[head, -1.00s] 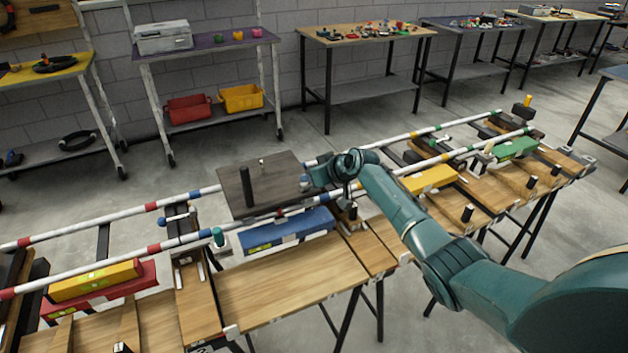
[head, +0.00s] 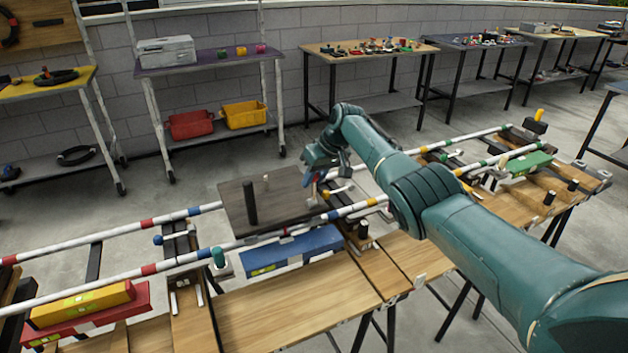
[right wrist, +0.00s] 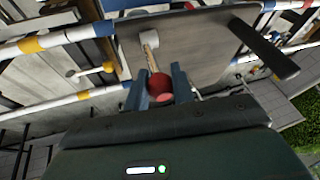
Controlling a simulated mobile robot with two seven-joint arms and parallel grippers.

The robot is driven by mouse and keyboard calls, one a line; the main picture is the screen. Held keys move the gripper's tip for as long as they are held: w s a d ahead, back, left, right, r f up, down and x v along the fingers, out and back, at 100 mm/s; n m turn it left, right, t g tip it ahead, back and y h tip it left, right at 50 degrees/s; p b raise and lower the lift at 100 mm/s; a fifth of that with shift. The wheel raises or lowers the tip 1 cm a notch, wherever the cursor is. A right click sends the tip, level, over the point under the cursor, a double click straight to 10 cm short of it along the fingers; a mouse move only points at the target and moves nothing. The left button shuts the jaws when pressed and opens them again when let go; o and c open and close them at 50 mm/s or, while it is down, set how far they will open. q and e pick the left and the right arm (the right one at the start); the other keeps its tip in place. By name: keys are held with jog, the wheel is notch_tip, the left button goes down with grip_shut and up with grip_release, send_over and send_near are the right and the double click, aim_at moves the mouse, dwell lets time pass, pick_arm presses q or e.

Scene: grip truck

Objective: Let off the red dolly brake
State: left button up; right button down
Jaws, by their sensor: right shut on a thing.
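My right gripper (head: 314,180) is at the board's far right corner, pointing down. In the right wrist view, its blue fingers (right wrist: 158,86) are shut on a round red knob (right wrist: 160,90), the red brake's by its colour. The board (right wrist: 205,45) fills the upper middle of that view. My left gripper is not in view.
A white bar with a yellow knob (right wrist: 108,67) lies near the gripper. A blue block (head: 290,250) sits below the near rail (head: 120,280). Shelves with red (head: 190,124) and yellow bins (head: 243,114) stand behind. Floor beyond the dolly is clear.

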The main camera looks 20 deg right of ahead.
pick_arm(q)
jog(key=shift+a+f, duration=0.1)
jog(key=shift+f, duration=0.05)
pick_arm(e)
jog(key=c, duration=1.2)
grip_release()
jog(key=shift+d+r, duration=0.1)
jog(key=shift+r, duration=0.2)
pick_arm(q)
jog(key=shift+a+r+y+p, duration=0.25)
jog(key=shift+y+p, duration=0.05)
jog(key=shift+p, duration=0.55)
pick_arm(e)
jog(key=v, duration=1.2)
jog(key=shift+r, duration=0.3)
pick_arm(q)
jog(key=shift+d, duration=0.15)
pick_arm(e)
jog(key=shift+d, duration=0.1)
